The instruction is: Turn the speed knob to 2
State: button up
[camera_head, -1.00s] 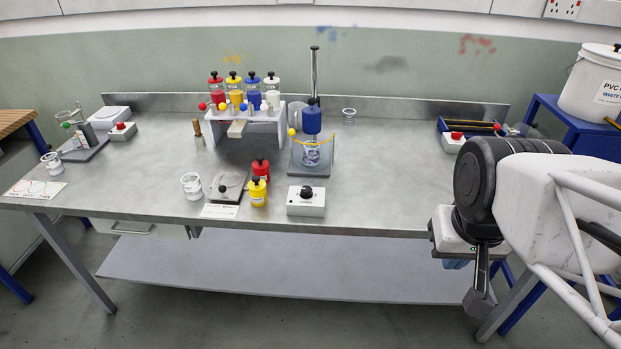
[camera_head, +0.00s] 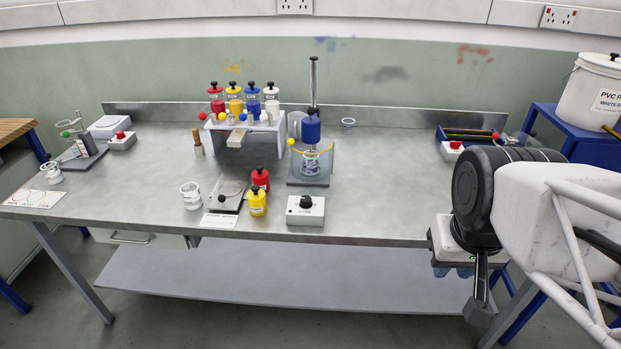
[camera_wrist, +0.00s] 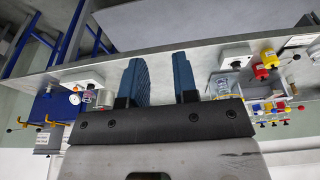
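The marks around the knob are too small to read. The box also shows in the wrist view (camera_wrist: 234,56), right of the fingers. My gripper (camera_head: 454,272) is at the bench's front right corner, well to the right of the box and apart from it. In the wrist view my gripper (camera_wrist: 160,80) has two blue fingers spread apart with nothing between them.
A yellow bottle (camera_head: 257,203) and a red bottle (camera_head: 260,179) stand left of the box. A blue mixer over a beaker (camera_head: 311,160) in a clear-sided tray stands behind it. A red-button box (camera_head: 452,151) is at the right. The bench between box and gripper is clear.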

jog(key=o, duration=0.5)
jog(key=shift+w+a+r+n, duration=0.15)
jog(key=shift+w+n, duration=0.15)
jog(key=shift+w, duration=0.35)
jog(key=shift+c, duration=0.2)
jog(key=shift+o, duration=0.3)
jog(key=w+a+n, duration=0.2)
jog(key=w, duration=0.4)
jog(key=w+a+n, duration=0.2)
jog(key=w, duration=0.4)
jog(key=shift+w+a+n+g, duration=0.15)
jog(key=shift+a+n+g, duration=0.15)
jog(key=shift+g, duration=0.1)
jog(key=n+g, duration=0.2)
jog(key=n, duration=0.9)
send_near(305, 199)
jog(key=shift+s+d+f, duration=0.35)
jog(key=shift+d+f, duration=0.15)
jog(key=shift+d, duration=0.1)
jog(key=shift+w+a+f, duration=0.3)
jog(key=shift+a+f, duration=0.15)
jog(key=shift+f, duration=0.15)
jog(key=shift+w+f, duration=0.1)
jog(key=shift+f, duration=3.65)
